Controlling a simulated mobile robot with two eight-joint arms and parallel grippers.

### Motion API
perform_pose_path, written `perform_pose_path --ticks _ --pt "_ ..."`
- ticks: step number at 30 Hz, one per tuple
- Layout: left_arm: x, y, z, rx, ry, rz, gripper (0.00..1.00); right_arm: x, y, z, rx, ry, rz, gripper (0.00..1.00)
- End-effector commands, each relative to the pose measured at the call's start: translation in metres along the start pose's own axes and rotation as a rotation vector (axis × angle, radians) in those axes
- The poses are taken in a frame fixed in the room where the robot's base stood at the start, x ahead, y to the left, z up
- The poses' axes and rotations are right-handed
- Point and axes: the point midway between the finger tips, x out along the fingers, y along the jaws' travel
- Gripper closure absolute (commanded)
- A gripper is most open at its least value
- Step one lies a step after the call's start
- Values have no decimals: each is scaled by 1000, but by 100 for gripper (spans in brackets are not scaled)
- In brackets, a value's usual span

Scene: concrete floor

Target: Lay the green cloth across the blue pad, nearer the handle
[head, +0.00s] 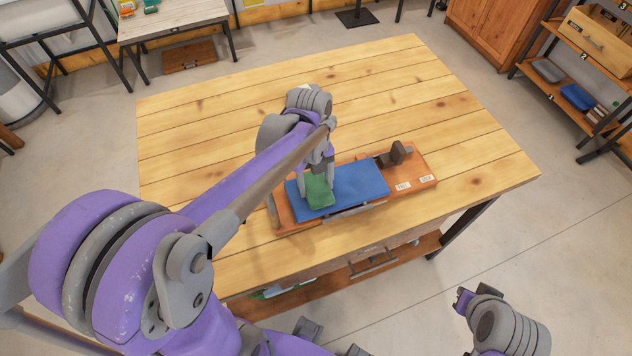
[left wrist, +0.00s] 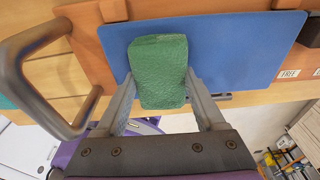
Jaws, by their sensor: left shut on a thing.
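The green cloth (head: 319,190) is a small folded block at the left part of the blue pad (head: 362,183). My left gripper (head: 317,182) points down and is shut on the cloth, with a finger along each side of it in the left wrist view (left wrist: 160,85). The cloth (left wrist: 158,70) overlaps the pad (left wrist: 230,45) there; I cannot tell whether it rests on it. The pad lies on an orange-brown board (head: 420,166). A grey bar handle (left wrist: 45,85) stands at the board's left end, beside the cloth. My right gripper (head: 464,301) is low at the right, off the table.
The board lies near the front edge of a wooden table (head: 220,130). A dark block (head: 395,154) and white labels (head: 404,186) are at its right end. The table behind is clear. A shelf (head: 575,95) stands at the right, and a workbench (head: 172,18) at the back left.

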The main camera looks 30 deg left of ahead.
Motion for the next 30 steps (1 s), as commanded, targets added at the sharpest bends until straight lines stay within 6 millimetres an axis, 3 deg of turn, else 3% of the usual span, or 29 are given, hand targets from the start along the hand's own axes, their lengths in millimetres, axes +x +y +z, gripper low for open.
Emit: perform_pose_path --ticks 5,6,10,21,30 --pt "4 0 0 0 1 1 82 3 0 3 0 -3 0 100" --pt "4 0 0 0 0 0 25 2 0 3 0 -3 0 100" --pt "3 0 0 0 0 0 2 2 0 2 0 -2 0 100" --pt "-6 0 0 0 -1 -1 0 -1 0 -1 0 1 0 100" --pt "-66 0 0 -1 -1 -1 0 -7 0 -8 0 7 0 100"
